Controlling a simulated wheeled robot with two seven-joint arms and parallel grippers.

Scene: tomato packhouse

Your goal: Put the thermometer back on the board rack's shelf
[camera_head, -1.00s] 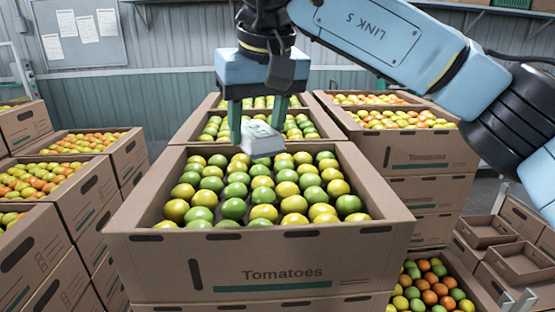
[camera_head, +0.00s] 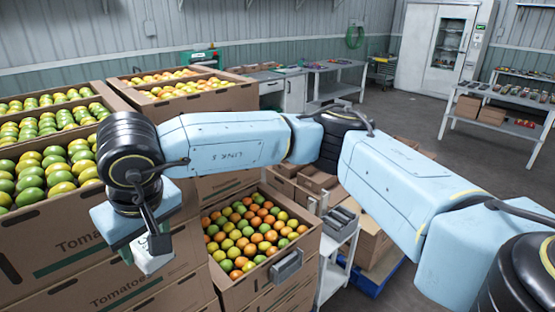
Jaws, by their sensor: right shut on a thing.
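My right gripper (camera_head: 143,250) hangs at the left of the head view, in front of the stacked tomato boxes, with its arm coming in from the right. It is shut on a small white-grey device, which looks like the thermometer (camera_head: 152,262). The device is held clear of the boxes, partly hidden by the fingers. Its display cannot be made out. My left gripper is not in view. I cannot pick out the board rack or its shelf in this view.
Tomato boxes (camera_head: 75,235) stand stacked at the left. A lower open box (camera_head: 235,290) of mixed fruit is beside the gripper. Benches (camera_head: 335,88) line the back; open floor (camera_head: 400,120) lies to the right.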

